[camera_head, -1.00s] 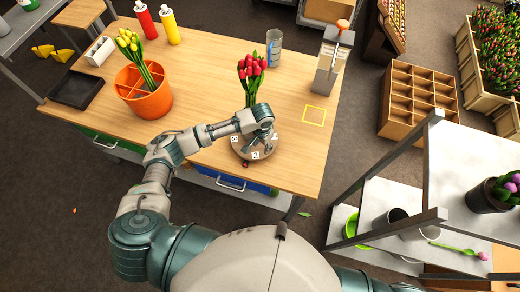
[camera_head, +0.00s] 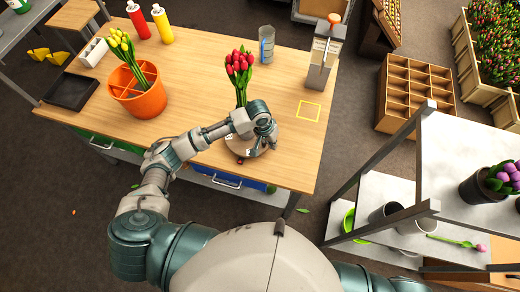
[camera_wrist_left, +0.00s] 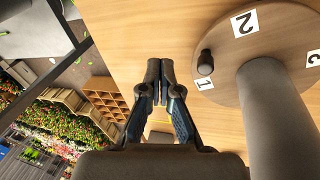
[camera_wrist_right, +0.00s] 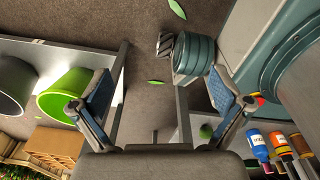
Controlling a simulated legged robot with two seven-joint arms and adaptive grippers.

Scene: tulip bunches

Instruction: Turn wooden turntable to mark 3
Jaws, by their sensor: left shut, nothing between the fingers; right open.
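The round wooden turntable (camera_head: 236,147) is near the front edge of the table, partly hidden by my left arm. In the left wrist view the turntable (camera_wrist_left: 228,85) shows marks 1 (camera_wrist_left: 205,83), 2 (camera_wrist_left: 245,23) and 3 (camera_wrist_left: 313,58). A small dark knob (camera_wrist_left: 205,62) stands near its rim, close to mark 1. A grey cylinder (camera_wrist_left: 275,120) stands on it. Red tulips (camera_head: 240,68) rise above it. My left gripper (camera_head: 271,150) is shut and empty at the turntable's right side; its fingertips (camera_wrist_left: 160,75) are apart from the knob. My right gripper (camera_wrist_right: 158,85) is open and empty, away from the turntable.
A yellow square (camera_head: 308,111) marks the tabletop right of the turntable. A metal shelf (camera_head: 470,150) stands at right.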

